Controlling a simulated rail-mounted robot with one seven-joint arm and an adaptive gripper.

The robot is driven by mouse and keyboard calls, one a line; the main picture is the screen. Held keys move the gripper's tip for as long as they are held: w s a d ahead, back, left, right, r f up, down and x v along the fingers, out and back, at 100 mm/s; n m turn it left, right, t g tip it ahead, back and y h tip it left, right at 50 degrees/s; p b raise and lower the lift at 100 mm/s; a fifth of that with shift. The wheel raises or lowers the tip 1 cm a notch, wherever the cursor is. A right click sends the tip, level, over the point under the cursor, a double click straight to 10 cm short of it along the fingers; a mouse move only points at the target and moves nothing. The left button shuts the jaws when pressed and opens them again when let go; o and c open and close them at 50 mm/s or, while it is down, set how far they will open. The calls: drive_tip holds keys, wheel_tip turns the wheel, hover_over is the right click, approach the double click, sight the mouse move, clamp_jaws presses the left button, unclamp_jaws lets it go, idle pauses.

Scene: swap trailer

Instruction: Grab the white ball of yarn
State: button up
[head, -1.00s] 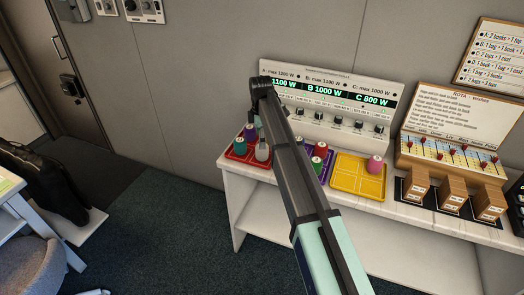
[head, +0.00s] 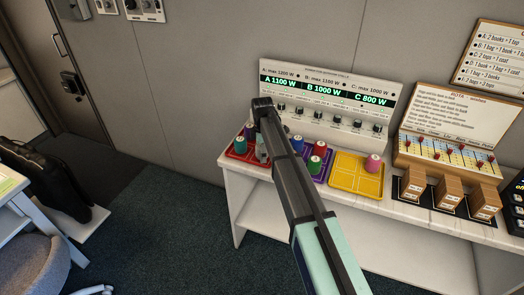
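The red tray (head: 236,156) stands at the left end of the white shelf. A small pale grey shape (head: 262,152) shows at the tray's right side, just below the end of my arm. It may be the white ball of yarn or part of my gripper; I cannot tell which. My arm reaches over the shelf and its dark end joint is above this tray. The arm hides most of what is beneath it, so the fingers and any contact with the yarn are not clear. A green yarn piece (head: 239,146) sits in the red tray, with a dark blue one (head: 251,129) behind it.
The purple tray (head: 323,174) holds blue (head: 297,143), green (head: 315,163) and red (head: 320,148) pieces. The yellow tray (head: 345,181) has a pink piece (head: 374,162). A power panel (head: 340,88) stands behind. Wooden blocks (head: 447,193) stand right.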

drive_tip(key=shift+c, duration=0.4)
drive_tip(key=c, duration=1.2)
